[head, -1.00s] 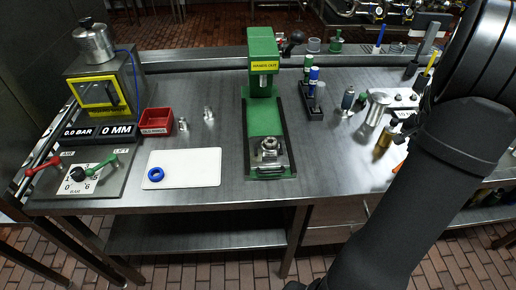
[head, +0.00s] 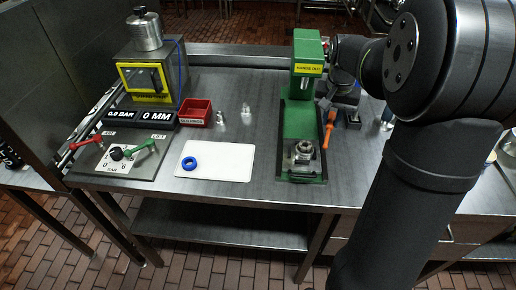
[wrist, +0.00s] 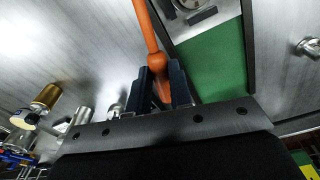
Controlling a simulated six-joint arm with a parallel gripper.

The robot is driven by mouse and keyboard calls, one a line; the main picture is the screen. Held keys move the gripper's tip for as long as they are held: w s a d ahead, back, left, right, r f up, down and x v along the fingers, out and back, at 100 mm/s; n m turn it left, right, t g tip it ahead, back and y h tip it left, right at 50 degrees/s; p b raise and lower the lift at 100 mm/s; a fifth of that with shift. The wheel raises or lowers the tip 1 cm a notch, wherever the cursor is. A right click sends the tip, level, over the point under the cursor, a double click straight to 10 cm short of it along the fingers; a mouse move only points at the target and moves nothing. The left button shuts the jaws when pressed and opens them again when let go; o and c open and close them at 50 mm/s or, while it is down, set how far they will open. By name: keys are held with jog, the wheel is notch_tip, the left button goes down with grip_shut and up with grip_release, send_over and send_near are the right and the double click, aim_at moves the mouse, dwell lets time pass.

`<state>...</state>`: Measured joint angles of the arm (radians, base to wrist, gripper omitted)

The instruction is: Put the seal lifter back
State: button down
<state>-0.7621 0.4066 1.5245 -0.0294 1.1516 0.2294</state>
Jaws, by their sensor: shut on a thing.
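The orange seal lifter (head: 328,129) hangs beside the right edge of the green press in the head view. In the wrist view its orange handle (wrist: 157,62) sits between the two dark fingers. My gripper (wrist: 163,88) is shut on it. In the head view my gripper (head: 325,104) is small and partly merged with the arm behind the press's right side. The lifter's far end runs out of the top of the wrist view. The tools at the right of the bench are mostly hidden behind my arm in the head view.
The green press (head: 299,125) stands close to the left of the lifter, with a metal valve part (head: 302,153) at its front. A white mat (head: 217,162) bears a blue ring (head: 189,163). A red bin (head: 195,113) stands behind. Metal cylinders (wrist: 46,97) lie left in the wrist view.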

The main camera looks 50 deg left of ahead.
jog(key=s+a+r+n, duration=0.2)
jog(key=s+a+n, duration=0.1)
jog(key=s+a, duration=0.4)
jog(key=shift+g, duration=0.4)
jog(key=s+a+f, duration=0.4)
jog(key=a, duration=0.1)
jog(key=s+a+f, duration=0.2)
jog(key=a+f, duration=0.1)
jog(key=shift+s+a, duration=0.2)
jog(key=shift+s+a+f, duration=0.25)
jog(key=shift+a+f, duration=0.1)
jog(key=shift+a, duration=0.1)
jog(key=shift+f, duration=1.95)
jog(key=shift+f, duration=0.15)
jog(key=shift+f, duration=0.1)
jog(key=c, duration=1.3)
grip_release()
